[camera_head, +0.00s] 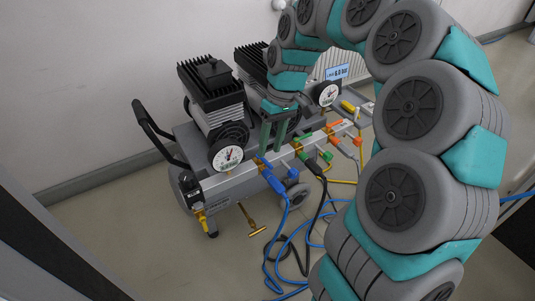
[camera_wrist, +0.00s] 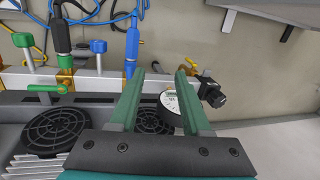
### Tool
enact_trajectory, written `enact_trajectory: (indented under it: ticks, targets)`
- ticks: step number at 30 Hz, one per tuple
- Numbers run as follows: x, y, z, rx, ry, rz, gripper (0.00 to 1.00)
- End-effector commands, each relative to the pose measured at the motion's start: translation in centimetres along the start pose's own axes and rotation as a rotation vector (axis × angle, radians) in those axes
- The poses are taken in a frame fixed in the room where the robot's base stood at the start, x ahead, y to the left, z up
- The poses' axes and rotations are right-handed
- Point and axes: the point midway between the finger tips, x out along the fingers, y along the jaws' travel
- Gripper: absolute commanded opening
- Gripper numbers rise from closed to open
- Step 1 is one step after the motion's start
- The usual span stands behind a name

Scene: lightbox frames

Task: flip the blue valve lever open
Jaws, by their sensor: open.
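The blue valve lever (camera_head: 262,161) shows in the head view on the grey manifold rail, just above a blue hose coupling (camera_head: 273,181). My gripper (camera_head: 272,148) is open, its two green fingers pointing down close to the lever. I cannot tell whether they touch it. In the wrist view my gripper (camera_wrist: 160,76) has its fingers apart with nothing visibly held between them. The blue coupling (camera_wrist: 132,40) stands just beyond the left finger there. The blue lever is not clear in the wrist view, likely behind that finger.
A green lever (camera_head: 297,145) and an orange lever (camera_head: 333,127) sit farther along the rail. A blue T-handle (camera_wrist: 98,47) and a green T-handle (camera_wrist: 22,40) stick out from it. A pressure gauge (camera_head: 228,158) is at the left. Blue hoses (camera_head: 275,250) lie on the floor.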

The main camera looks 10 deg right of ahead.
Motion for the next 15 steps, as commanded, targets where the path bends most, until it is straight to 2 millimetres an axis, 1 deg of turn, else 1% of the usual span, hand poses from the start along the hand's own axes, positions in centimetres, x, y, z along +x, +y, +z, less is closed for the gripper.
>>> enact_trajectory:
  ticks: [1,3,6,10,15]
  targets:
    - [0.3,1.3,-1.3,0.005,0.003,-0.009,0.47]
    - [0.6,2.9,-2.6,0.006,0.008,-0.015,0.47]
    - [1.3,4.9,-3.8,0.013,0.01,-0.02,0.47]
    - [1.6,6.5,-4.6,0.021,0.016,-0.02,0.47]
    - [2.3,6.9,-4.7,0.022,0.013,-0.021,0.47]
